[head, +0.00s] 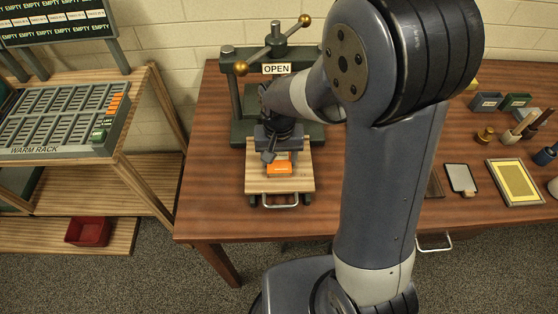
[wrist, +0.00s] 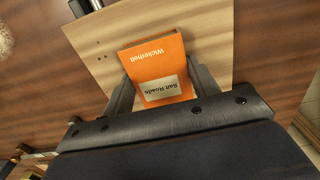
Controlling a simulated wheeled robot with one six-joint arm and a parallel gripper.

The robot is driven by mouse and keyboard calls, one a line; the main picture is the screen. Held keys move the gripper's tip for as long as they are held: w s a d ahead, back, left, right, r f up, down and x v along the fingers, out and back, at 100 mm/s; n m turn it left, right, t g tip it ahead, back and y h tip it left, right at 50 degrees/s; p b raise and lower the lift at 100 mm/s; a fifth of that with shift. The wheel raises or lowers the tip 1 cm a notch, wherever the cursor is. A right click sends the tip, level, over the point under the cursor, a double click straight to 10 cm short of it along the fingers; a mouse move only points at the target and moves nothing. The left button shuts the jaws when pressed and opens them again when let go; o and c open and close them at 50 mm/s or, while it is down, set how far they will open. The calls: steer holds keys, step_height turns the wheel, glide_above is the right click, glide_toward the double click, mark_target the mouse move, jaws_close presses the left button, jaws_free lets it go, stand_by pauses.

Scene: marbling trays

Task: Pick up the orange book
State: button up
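The orange book (head: 279,169) lies on the pale wooden board (head: 255,184) of the press at the table's left. My gripper (wrist: 160,76) is at the book, with one finger along each side. No clear gap shows between the fingers and the book, and I cannot tell whether they press on it. In the head view my gripper (head: 270,153) is over the book's far part, and its fingers are hard to make out.
The green press (head: 236,132) with an "OPEN" sign and brass-knobbed handle stands close behind my gripper. At left is the warm rack (head: 48,148) with several orange items; a red bin (head: 88,231) sits below. A yellow-faced frame (head: 515,182) and small tools lie at right.

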steer(key=c, duration=0.4)
steer(key=shift+c, duration=0.2)
steer(key=shift+r, duration=0.1)
